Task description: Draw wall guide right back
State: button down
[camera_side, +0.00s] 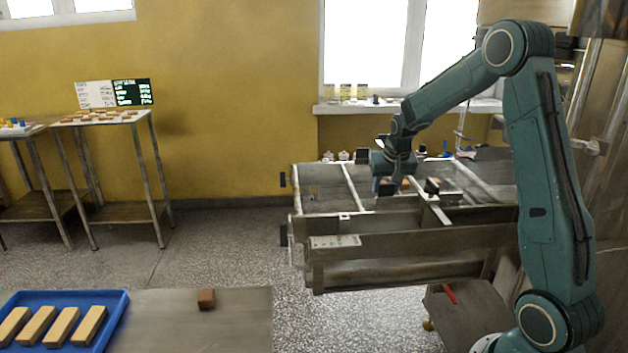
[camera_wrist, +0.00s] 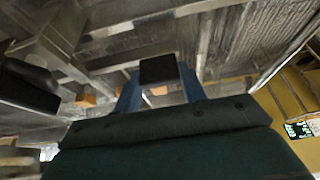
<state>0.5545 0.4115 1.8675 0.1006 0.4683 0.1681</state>
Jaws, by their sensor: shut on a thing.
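My gripper (camera_side: 386,188) reaches down over the metal enrober frame in the side view. In the wrist view its two blue fingers (camera_wrist: 160,84) are shut on a black block, which looks like the knob of a wall guide (camera_wrist: 158,69). Pale guide bars cross the frame, one left of my gripper (camera_side: 355,187) and one to its right (camera_side: 430,203). A second black knob (camera_side: 432,186) stands by the right bar. A large black knob also shows at the left of the wrist view (camera_wrist: 28,86). I cannot tell which bar the held knob belongs to; my wrist hides the join.
Small orange-brown pieces (camera_wrist: 86,99) lie around the frame. A blue tray (camera_side: 118,304) with several tan bars stands on the front table (camera_side: 235,330), near a brown block (camera_side: 206,299). Side tables stand at the far left. The frame's front wall (camera_side: 420,243) is close to my gripper.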

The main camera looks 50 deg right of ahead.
jog(key=c, duration=0.8)
grip_release()
jog(key=shift+s+a, duration=0.15)
jog(key=shift+a, duration=0.05)
jog(key=shift+r, duration=0.1)
jog(key=shift+v, duration=6.8)
jog(key=s+a+r+n+t+y, duration=0.1)
jog(key=s+a+r+n, duration=0.1)
jog(key=s+a, duration=0.35)
jog(key=s+a+r+n, duration=0.1)
jog(key=s+a+n, duration=0.1)
jog(key=a, duration=0.7)
jog(key=s+a+f+n, duration=0.1)
jog(key=s+a, duration=0.2)
jog(key=s, duration=0.1)
jog(key=s+a+f+n+t+y, duration=0.1)
jog(key=s+a+n, duration=0.1)
jog(key=s+a, duration=0.1)
jog(key=s+a+f+n+y, duration=0.1)
jog(key=s+a+n, duration=0.1)
jog(key=s+a, duration=0.2)
jog(key=shift+s+a+f, duration=0.1)
jog(key=shift+s, duration=0.65)
